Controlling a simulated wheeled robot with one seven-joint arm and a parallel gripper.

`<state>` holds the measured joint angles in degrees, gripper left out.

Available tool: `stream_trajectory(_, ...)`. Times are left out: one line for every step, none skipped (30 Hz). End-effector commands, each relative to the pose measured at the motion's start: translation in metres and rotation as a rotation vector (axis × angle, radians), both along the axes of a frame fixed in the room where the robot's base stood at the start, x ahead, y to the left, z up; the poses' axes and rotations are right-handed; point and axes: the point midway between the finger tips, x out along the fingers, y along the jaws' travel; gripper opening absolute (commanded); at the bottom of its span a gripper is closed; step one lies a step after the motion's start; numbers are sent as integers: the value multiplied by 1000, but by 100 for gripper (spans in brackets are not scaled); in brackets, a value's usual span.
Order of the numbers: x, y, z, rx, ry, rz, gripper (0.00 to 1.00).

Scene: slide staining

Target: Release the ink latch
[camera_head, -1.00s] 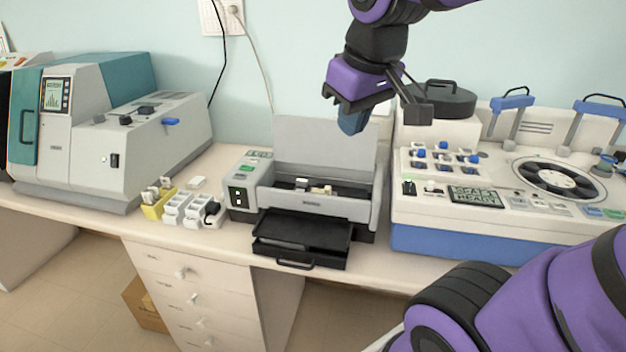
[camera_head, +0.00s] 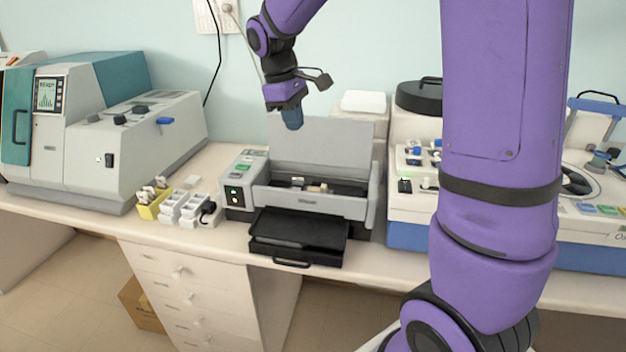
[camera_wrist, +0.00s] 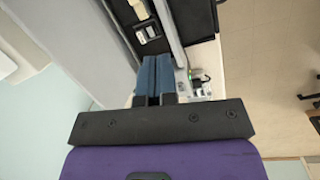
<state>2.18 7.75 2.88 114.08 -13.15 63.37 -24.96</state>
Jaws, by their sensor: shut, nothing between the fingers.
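The grey printer (camera_head: 312,203) stands on the counter with its lid (camera_head: 318,148) raised and its inside open. Inside the bay, small white and tan parts (camera_head: 316,187) sit in a dark recess; a separate ink latch is too small to make out. In the wrist view the bay shows a light tan block (camera_wrist: 138,10) and a dark part with a white patch (camera_wrist: 147,33). My gripper (camera_head: 293,122) points down above the bay, in front of the raised lid. Its blue fingers (camera_wrist: 155,75) are together and empty.
A black tray (camera_head: 298,230) sticks out at the printer's front. A yellow holder (camera_head: 153,204) and white racks (camera_head: 188,209) stand to its left, beside a teal and grey machine (camera_head: 150,135). A white and blue machine (camera_head: 412,216) is on the right, partly behind my arm.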

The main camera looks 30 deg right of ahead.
Motion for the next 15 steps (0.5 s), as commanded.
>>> stream_trajectory(11, -1, -11, -4, 29, 19, 0)
stream_trajectory(17, -2, -16, -7, 43, 31, 0)
stream_trajectory(25, -4, -23, -12, 62, 48, 0)
stream_trajectory(30, -5, -29, -14, 77, 60, 0)
stream_trajectory(36, -5, -35, -16, 92, 72, 0)
stream_trajectory(43, -7, -43, -19, 112, 87, 0)
stream_trajectory(48, -8, -49, -21, 127, 100, 0)
stream_trajectory(53, -9, -55, -23, 141, 110, 0)
stream_trajectory(59, -10, -63, -25, 159, 125, 0)
stream_trajectory(63, -11, -68, -26, 169, 137, 0)
stream_trajectory(67, -11, -74, -27, 182, 145, 0)
stream_trajectory(72, -12, -80, -28, 196, 156, 0)
stream_trajectory(74, -13, -84, -29, 206, 164, 0)
stream_trajectory(77, -14, -88, -30, 214, 172, 0)
stream_trajectory(80, -14, -92, -31, 224, 179, 0)
